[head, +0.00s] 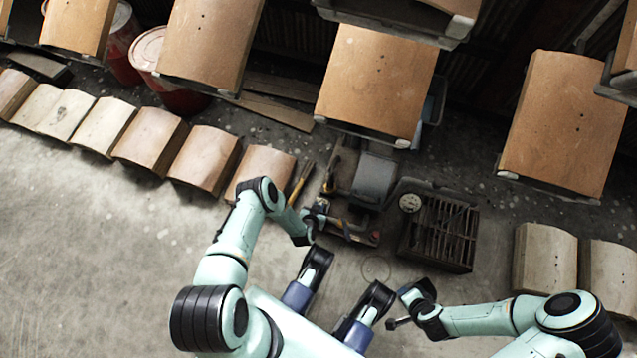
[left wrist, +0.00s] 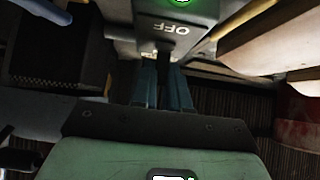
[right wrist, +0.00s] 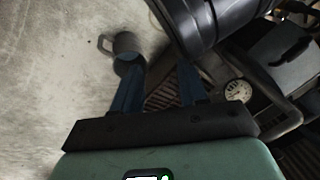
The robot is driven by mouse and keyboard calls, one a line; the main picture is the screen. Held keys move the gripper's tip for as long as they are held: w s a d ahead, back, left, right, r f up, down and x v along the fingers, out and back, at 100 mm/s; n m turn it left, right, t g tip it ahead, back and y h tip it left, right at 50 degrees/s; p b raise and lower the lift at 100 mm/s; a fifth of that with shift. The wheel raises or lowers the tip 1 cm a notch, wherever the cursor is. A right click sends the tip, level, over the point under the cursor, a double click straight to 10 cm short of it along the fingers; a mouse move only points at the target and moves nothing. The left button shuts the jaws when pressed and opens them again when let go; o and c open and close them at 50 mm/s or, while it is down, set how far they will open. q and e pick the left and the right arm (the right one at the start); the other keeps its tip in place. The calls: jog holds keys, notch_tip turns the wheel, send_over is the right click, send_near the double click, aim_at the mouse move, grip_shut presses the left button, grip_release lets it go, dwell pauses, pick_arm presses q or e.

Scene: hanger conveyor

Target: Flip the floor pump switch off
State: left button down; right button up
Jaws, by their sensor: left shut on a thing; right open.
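The pump's switch box (left wrist: 180,25) is at the top of the left wrist view, with an upside-down OFF label and a lit green light above it. A dark switch lever (left wrist: 164,60) reaches down from the box between the blue fingers of my left gripper (left wrist: 165,75), which is shut on it. In the head view my left gripper (head: 318,208) is at the left side of the floor pump unit (head: 373,180), and it hides the lever there. My right gripper (right wrist: 160,75) is open and empty, apart from the pump.
A dark slatted crate-like grille (head: 440,232) and a round gauge (head: 410,203) are right of the pump. Curved wooden panels (head: 378,80) hang above; others line the floor. Open concrete lies at the left.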

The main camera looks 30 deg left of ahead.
pick_arm(q)
jog(key=shift+s+d+f+t, duration=0.1)
jog(key=shift+s+f+t, duration=0.15)
jog(key=shift+t, duration=0.25)
jog(key=t+b, duration=0.1)
jog(key=s+t+b, duration=0.1)
jog(key=t, duration=0.1)
jog(key=shift+d+f+y, duration=0.1)
jog(key=shift+d+y, duration=0.05)
jog(key=shift+y, duration=0.25)
jog(key=shift+s+t+b, duration=0.1)
jog(key=shift+t+b, duration=0.25)
jog(key=shift+t, duration=0.15)
pick_arm(e)
jog(key=s+f+g, duration=0.2)
jog(key=s+f, duration=0.2)
jog(key=s, duration=0.1)
jog(key=shift+s+d+f, duration=0.35)
jog(key=shift+d, duration=0.05)
pick_arm(q)
jog(key=c, duration=1.1)
grip_release()
